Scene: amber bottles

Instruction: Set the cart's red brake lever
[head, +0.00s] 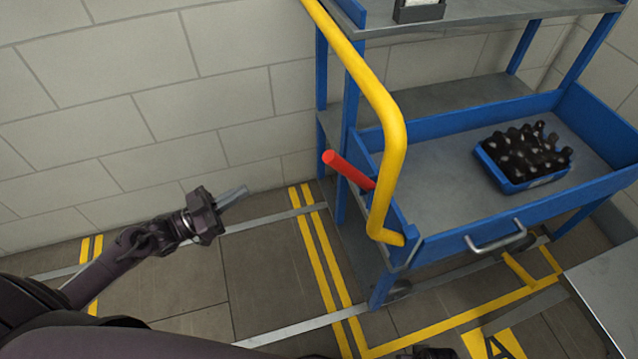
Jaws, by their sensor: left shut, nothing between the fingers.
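The red brake lever (347,171) sticks out from the near left end of the blue cart (440,246), beside the yellow handle. It slants up and to the left, and its lower end is partly hidden behind the handle. My left gripper (236,194) is left of the lever, with a clear gap between them. Its fingers are shut, empty, and point right.
The yellow handle (393,130) curves in front of the lever. A blue crate of dark bottles (520,182) sits on the cart's tray. A grey surface (608,290) is at lower right. A block wall (130,110) stands behind. Floor left of the cart is clear.

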